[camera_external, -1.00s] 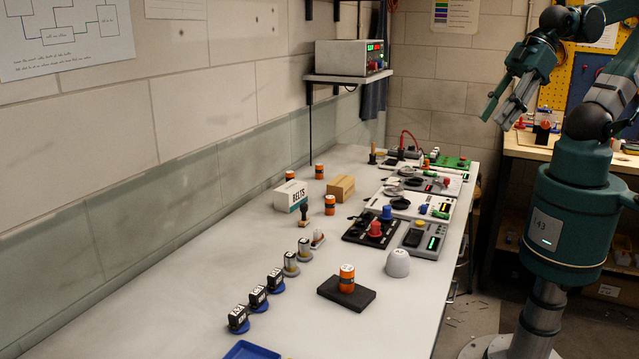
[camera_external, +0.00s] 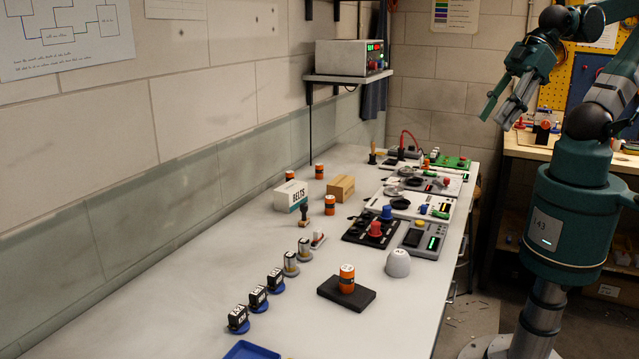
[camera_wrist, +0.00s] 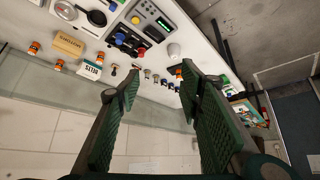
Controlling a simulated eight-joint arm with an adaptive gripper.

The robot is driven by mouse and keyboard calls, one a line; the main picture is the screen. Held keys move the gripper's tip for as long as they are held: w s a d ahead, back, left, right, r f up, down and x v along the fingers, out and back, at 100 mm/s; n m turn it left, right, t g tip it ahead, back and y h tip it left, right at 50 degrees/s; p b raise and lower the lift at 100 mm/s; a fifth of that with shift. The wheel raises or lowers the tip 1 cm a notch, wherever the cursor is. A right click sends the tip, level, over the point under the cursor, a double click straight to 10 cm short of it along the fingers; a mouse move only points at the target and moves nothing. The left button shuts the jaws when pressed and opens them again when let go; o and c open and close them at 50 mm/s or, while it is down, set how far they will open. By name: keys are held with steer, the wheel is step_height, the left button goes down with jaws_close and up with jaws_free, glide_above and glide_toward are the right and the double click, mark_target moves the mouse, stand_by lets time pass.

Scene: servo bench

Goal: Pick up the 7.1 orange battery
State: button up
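Several orange cylinders that look like batteries stand on the bench. One orange battery (camera_external: 346,279) is upright on a black pad (camera_external: 362,297) at the near part of the bench. Another orange battery (camera_external: 329,205) stands right of the BELTS box, and two more (camera_external: 319,172) (camera_external: 290,176) stand farther back by the wall. Their labels are too small to read, so I cannot tell which is 7.1. My gripper (camera_external: 507,108) is raised in the air right of the bench, far from every battery. In the wrist view its two fingers (camera_wrist: 165,110) are wide apart with nothing between them.
A white BELTS box (camera_external: 290,196) and a tan box (camera_external: 341,188) stand near the back batteries. A white dome (camera_external: 398,263), control panels (camera_external: 420,237), small black-topped pieces (camera_external: 258,297) and a blue tray (camera_external: 250,350) are also on the bench. The left strip along the wall is clear.

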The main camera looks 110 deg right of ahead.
steer(key=w+d+r+m+h, duration=0.1)
steer(key=w+d, duration=0.4)
steer(key=w, duration=0.2)
steer(key=w+d+r+m, duration=0.2)
steer(key=w+d, duration=0.2)
steer(key=w, duration=0.3)
steer(key=m+g+h, duration=0.2)
steer(key=m+g, duration=0.2)
steer(key=m, duration=0.3)
glide_above(291, 172)
steer(key=s+a, duration=0.2)
steer(key=a, duration=0.1)
step_height(291, 172, down, 27)
steer(key=shift+w+d+b, duration=0.15)
steer(key=shift+d+b, duration=0.1)
steer(key=shift+b, duration=0.1)
steer(key=shift+f+h, duration=0.1)
steer(key=shift+h, duration=0.2)
steer(key=shift+x, duration=1.2)
